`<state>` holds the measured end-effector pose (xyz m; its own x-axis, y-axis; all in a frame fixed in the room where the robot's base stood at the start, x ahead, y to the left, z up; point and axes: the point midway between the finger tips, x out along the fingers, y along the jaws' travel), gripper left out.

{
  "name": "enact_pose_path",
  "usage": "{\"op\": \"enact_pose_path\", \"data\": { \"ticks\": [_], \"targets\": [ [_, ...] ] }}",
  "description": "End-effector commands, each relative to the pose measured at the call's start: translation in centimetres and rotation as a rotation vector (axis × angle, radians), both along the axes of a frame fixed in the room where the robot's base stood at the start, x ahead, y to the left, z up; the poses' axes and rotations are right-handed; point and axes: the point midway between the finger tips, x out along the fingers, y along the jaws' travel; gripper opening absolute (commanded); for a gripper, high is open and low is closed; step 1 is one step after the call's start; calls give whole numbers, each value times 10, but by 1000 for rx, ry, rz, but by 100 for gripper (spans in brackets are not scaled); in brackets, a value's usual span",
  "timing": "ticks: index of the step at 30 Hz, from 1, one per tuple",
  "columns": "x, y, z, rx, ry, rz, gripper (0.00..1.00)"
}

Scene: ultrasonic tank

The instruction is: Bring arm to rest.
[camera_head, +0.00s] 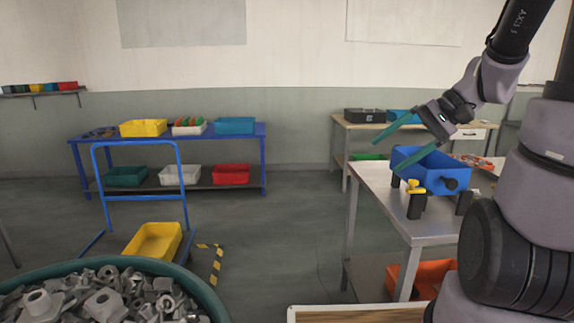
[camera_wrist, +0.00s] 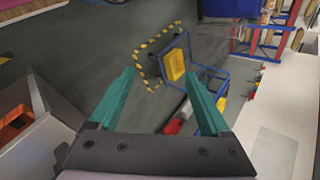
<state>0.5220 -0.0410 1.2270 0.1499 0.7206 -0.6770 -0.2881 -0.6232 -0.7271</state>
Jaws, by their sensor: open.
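My gripper (camera_head: 388,148) has two long teal fingers and is at the right in the head view. It is raised in the air to the left of the blue tank (camera_head: 428,172), which stands on the metal table. The fingers are spread apart with nothing between them. In the wrist view my gripper (camera_wrist: 165,85) also shows open and empty, its fingers pointing out over the floor. My arm reaches in from the right edge of the head view, bent at the elbow.
A metal table (camera_head: 412,230) stands below my gripper, with a yellow-handled valve (camera_head: 415,188) in front of the tank. A large round bin (camera_head: 203,290) of metal parts is at the lower left. A blue cart (camera_head: 186,215) holds a yellow bin (camera_head: 153,241). The middle floor is clear.

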Motion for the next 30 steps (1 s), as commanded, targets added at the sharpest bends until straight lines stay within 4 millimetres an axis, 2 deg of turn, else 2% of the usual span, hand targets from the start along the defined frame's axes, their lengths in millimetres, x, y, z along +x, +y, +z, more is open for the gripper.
{"op": "enact_pose_path", "data": {
  "ticks": [3,9,16,21,30],
  "targets": [
    [-22,4,16,-199,-36,18,81],
    [-43,-5,50,-469,-183,-66,81],
    [-52,-14,90,-589,-368,-191,81],
    [-53,-16,100,-602,-410,-226,81],
    [-53,-17,100,-601,-408,-228,81]
  ]
}}
